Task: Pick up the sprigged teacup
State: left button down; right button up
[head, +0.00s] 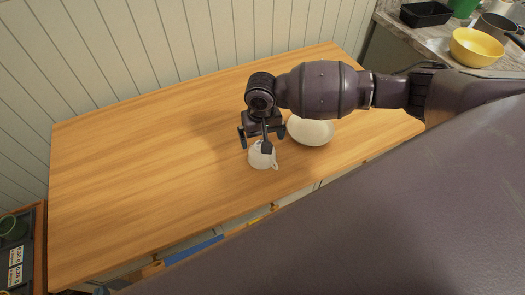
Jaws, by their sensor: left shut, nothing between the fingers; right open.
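A small white teacup (260,160) stands on the wooden table, near the table's front edge. Its handle shows on its right side. Any sprig pattern is too small to make out. My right gripper (256,143), on the arm that comes in from the right, is open and points down at the cup. One finger overlaps the cup's rim in the picture, and the other is to the left of the cup. I cannot tell whether the finger is inside the cup or touches it. My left gripper is not in view.
A white bowl (312,133) sits right of the cup, partly hidden by my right arm. The wooden table (130,170) is clear on the left. A counter at the upper right holds a yellow bowl (476,46) and a black tray (426,14). A panelled wall stands behind.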

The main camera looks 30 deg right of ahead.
jog(key=f, duration=0.5)
jog(key=shift+s+a, duration=0.15)
jog(key=shift+s, duration=0.2)
jog(key=shift+f, duration=0.55)
jog(key=shift+c, duration=0.3)
jog(key=shift+r, duration=0.1)
jog(key=c, duration=0.8)
